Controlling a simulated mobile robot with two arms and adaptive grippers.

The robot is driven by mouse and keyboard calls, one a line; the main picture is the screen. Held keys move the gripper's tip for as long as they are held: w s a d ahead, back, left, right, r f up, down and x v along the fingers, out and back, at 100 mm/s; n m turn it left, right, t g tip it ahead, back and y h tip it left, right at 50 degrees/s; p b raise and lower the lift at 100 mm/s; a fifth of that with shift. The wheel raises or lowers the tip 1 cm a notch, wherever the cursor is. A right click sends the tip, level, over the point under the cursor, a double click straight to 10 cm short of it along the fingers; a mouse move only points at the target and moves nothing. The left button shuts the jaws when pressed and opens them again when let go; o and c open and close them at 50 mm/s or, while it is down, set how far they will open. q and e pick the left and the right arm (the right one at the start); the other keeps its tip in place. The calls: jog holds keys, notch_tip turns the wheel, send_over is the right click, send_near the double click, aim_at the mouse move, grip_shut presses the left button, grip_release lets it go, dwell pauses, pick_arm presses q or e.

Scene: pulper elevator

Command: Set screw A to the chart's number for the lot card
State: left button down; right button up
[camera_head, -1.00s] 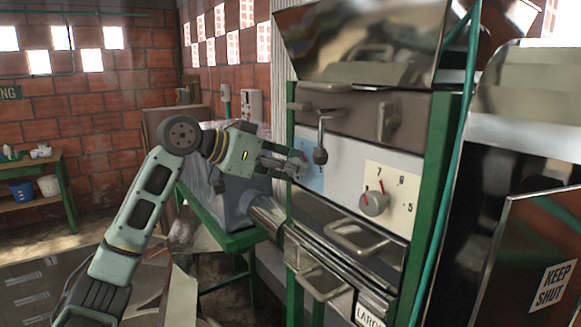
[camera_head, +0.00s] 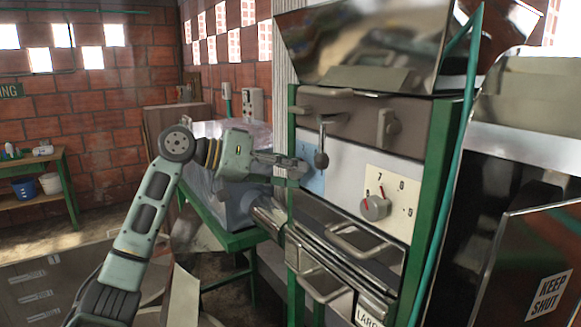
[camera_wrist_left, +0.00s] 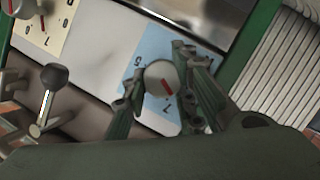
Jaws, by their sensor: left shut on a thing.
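My left gripper (camera_head: 297,172) is at the blue dial plate (camera_head: 313,181) on the machine's front. In the left wrist view its fingers (camera_wrist_left: 160,82) are shut on a round pale knob (camera_wrist_left: 155,72) in front of the blue plate (camera_wrist_left: 150,45). The knob's red mark points to the lower right of that picture, towards a 7; a 5 shows on the other side. A second grey knob (camera_head: 374,208) with a red mark sits on a cream plate (camera_head: 400,187) with several numbers. No lot card or chart can be made out. My right gripper is out of view.
A lever with a dark ball (camera_head: 321,159) hangs close beside the blue plate. Metal handles (camera_head: 358,240) stick out below the dials. A green table (camera_head: 228,238) stands left of the machine, and a "KEEP SHUT" panel (camera_head: 530,265) at right.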

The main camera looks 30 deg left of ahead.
pick_arm(q)
jog(key=shift+n+h, duration=0.5)
jog(key=shift+n, duration=0.5)
jog(key=shift+a+r+n+h, duration=0.1)
jog(key=shift+n+h, duration=0.5)
jog(key=shift+n, duration=0.5)
jog(key=shift+r, duration=0.1)
jog(key=shift+a+t, duration=0.1)
jog(key=shift+t, duration=0.2)
jog(key=c, duration=1.9)
grip_release()
jog(key=o, duration=0.3)
jog(key=shift+o, duration=0.2)
